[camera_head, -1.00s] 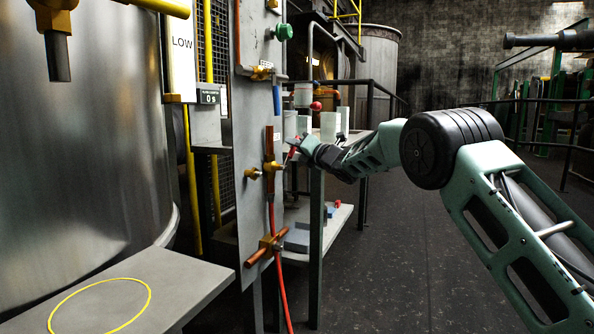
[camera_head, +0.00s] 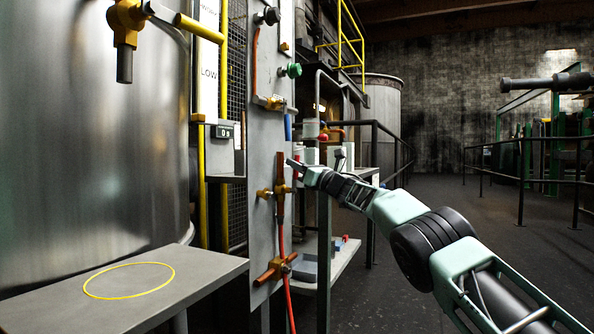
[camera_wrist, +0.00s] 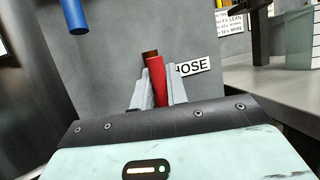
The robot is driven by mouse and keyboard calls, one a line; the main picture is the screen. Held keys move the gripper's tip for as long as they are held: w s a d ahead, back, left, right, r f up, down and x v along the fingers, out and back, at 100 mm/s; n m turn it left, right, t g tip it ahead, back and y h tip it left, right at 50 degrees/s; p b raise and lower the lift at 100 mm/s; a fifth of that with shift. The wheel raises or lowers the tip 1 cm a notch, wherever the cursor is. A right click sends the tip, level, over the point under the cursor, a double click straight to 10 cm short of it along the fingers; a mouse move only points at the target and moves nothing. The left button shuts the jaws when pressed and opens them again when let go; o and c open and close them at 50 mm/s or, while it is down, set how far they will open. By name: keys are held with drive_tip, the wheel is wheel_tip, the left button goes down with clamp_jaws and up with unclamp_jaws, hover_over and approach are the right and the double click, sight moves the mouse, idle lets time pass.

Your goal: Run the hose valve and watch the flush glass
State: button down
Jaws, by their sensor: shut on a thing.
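My gripper (camera_head: 296,167) is at the grey panel and shut on the red handle (camera_wrist: 157,84) of the hose valve. In the wrist view the handle stands between the two grey fingers, with a brown end above it. Behind it, a label (camera_wrist: 194,66) shows "OSE", its first letter hidden. In the head view the brass hose valve (camera_head: 281,190) sits on a copper pipe just below my gripper. A red hose (camera_head: 289,300) hangs below it. I cannot tell for certain which part is the flush glass.
A readout box (camera_head: 222,131) seems to show 0 s. A grey shelf (camera_head: 205,280) with a yellow ring juts out at lower left, before a large steel tank (camera_head: 90,170). Dark railings (camera_head: 520,185) stand at right. The dark floor between is open.

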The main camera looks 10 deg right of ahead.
drive_tip(key=shift+a+n, duration=0.1)
drive_tip(key=shift+n, duration=0.2)
drive_tip(key=c, duration=1.4)
unclamp_jaws()
drive_tip(key=shift+s, duration=0.1)
drive_tip(key=p+v, duration=0.1)
drive_tip(key=v, duration=1.6)
drive_tip(key=shift+d+f, duration=0.2)
